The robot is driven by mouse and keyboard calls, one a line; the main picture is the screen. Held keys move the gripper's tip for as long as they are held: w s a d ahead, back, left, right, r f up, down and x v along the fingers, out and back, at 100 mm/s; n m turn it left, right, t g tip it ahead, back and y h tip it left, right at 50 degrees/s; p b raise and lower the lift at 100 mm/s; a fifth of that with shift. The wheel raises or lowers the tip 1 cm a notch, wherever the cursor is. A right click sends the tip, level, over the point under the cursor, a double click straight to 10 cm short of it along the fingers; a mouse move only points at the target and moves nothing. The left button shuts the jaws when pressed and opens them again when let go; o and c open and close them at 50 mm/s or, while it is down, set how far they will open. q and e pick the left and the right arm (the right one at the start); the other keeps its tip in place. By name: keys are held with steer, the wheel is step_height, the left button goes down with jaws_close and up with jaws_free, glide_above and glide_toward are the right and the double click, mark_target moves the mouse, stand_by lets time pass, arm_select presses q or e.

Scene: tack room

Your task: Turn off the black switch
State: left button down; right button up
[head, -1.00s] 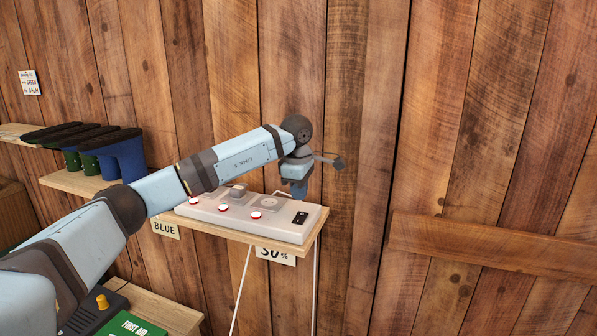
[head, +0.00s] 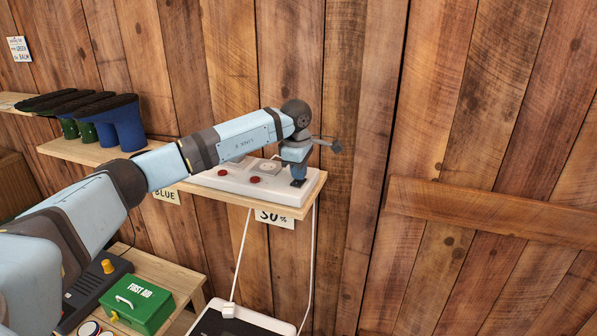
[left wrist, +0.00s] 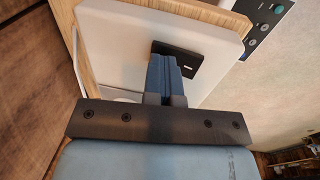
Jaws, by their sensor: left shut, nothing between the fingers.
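The black switch (head: 299,183) is a small dark rectangle at the right end of a white panel (head: 236,183) on a wooden wall shelf. In the left wrist view the switch (left wrist: 184,60) shows beyond the fingers, with a small light mark on it. My left gripper (head: 298,172) is shut and empty, pointing down at the switch. Its blue fingertips (left wrist: 165,62) overlap the near part of the switch and hide it. I cannot tell for sure whether they touch it.
Red round lamps or buttons (head: 255,180) and a grey piece sit on the panel left of the gripper. Boots (head: 122,122) stand on a shelf at left. Below are a green first aid box (head: 137,303) and a white cable. The right-hand wall is clear.

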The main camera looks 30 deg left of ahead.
arm_select(q)
steer(key=shift+s+f, duration=0.1)
steer(key=shift+s, duration=0.05)
steer(key=shift+s+d, duration=0.1)
steer(key=shift+s, duration=0.05)
steer(key=shift+s+r, duration=0.2)
steer(key=shift+s, duration=0.25)
steer(key=shift+w, duration=0.1)
